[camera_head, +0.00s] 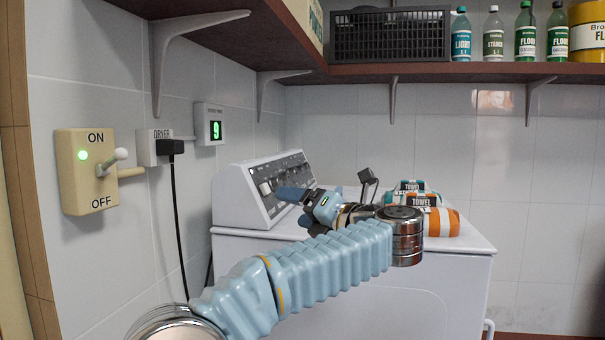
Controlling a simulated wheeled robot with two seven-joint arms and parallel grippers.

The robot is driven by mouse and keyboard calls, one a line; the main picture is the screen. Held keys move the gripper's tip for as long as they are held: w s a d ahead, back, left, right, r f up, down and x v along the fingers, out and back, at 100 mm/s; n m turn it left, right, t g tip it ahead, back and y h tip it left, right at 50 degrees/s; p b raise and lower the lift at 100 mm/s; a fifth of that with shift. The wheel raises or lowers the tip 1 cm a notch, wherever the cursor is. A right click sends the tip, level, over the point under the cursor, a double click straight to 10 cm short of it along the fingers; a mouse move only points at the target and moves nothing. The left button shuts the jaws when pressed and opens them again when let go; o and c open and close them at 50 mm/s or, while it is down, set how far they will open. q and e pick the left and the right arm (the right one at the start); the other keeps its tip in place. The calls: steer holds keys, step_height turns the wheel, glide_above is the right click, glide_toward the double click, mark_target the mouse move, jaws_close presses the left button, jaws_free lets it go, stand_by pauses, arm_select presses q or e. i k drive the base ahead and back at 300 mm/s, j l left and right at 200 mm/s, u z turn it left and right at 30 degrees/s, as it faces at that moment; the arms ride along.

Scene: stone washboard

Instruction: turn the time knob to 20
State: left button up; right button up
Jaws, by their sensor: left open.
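The white machine's slanted grey control panel (282,177) carries a row of small controls, too small to read. A pale control (265,188) shows near its left end. My left gripper (291,196) reaches in front of the panel with its blue fingers pointing left, close to its lower edge. It is open, and I cannot tell whether it touches a knob. The fingers hide part of the panel, and I cannot pick out the time knob. A small wall display (215,131) shows a green 9. My right gripper is not in view.
A switch box (87,170) marked ON and OFF, with a green light, is on the left wall beside the dryer plug (169,147). Rolled towels (442,222) lie on the machine top (470,238). A shelf (480,71) with a crate and bottles hangs above.

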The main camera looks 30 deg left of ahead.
mark_target(294, 172)
steer(key=i+j, duration=0.2)
steer(key=i, duration=0.25)
steer(key=i+j, duration=0.2)
steer(key=i, duration=0.2)
steer(key=i+j, duration=0.2)
steer(key=i, duration=0.25)
